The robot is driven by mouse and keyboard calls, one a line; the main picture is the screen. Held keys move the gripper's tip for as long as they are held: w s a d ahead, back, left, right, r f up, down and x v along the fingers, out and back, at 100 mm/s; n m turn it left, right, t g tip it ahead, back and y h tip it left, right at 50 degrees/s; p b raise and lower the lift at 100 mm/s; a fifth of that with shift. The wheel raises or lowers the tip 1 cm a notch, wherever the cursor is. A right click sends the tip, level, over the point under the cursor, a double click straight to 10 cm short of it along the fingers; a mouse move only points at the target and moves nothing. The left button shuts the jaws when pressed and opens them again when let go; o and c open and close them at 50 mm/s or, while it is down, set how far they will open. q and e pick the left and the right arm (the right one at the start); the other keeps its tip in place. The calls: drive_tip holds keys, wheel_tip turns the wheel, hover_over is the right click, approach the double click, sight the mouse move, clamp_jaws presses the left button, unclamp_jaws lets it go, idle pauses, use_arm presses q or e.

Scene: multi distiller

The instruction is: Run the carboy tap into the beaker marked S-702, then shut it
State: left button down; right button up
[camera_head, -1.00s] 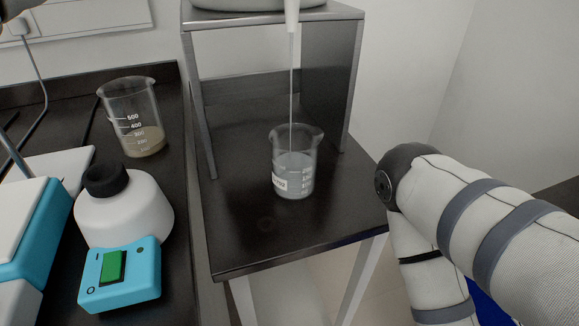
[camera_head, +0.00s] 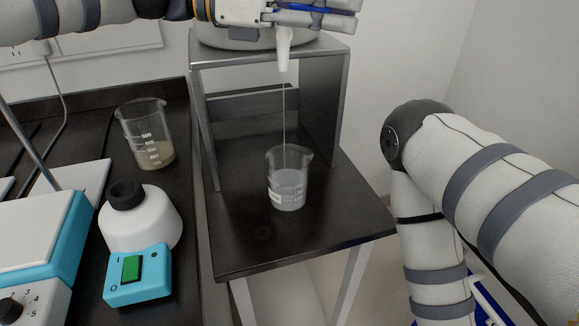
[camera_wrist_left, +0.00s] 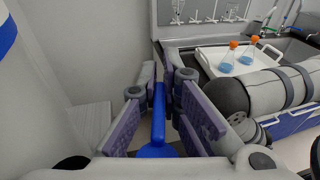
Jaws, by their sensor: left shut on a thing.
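The carboy (camera_head: 240,40) stands on the dark metal stand at the top, mostly cut off. Its white spout (camera_head: 283,50) points down, and a thin stream (camera_head: 284,115) runs from it into a glass beaker (camera_head: 288,190). The beaker stands upright below the spout, more than half full of clear liquid. Its white label is too small to read. My left gripper (camera_head: 318,12) is at the tap, above the spout. In the left wrist view its fingers are shut on the blue tap handle (camera_wrist_left: 158,115). My right gripper is not in view.
The stand (camera_head: 197,130) rises around the beaker's back and sides. On the left bench are another beaker (camera_head: 148,140) with murky liquid, a white bottle (camera_head: 140,220), a blue switch box (camera_head: 137,275) and a stirrer plate (camera_head: 35,240). My right arm fills the right side.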

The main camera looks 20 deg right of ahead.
use_arm(q)
drive_tip(key=n+t, duration=0.1)
drive_tip(key=t, duration=0.1)
drive_tip(key=w+n+t, duration=0.1)
drive_tip(key=t, duration=0.1)
drive_tip(key=shift+w+d+n, duration=0.1)
drive_tip(key=shift+w+n, duration=0.1)
drive_tip(key=shift+n, duration=0.2)
drive_tip(key=c, duration=1.7)
unclamp_jaws()
drive_tip(key=shift+r, duration=0.1)
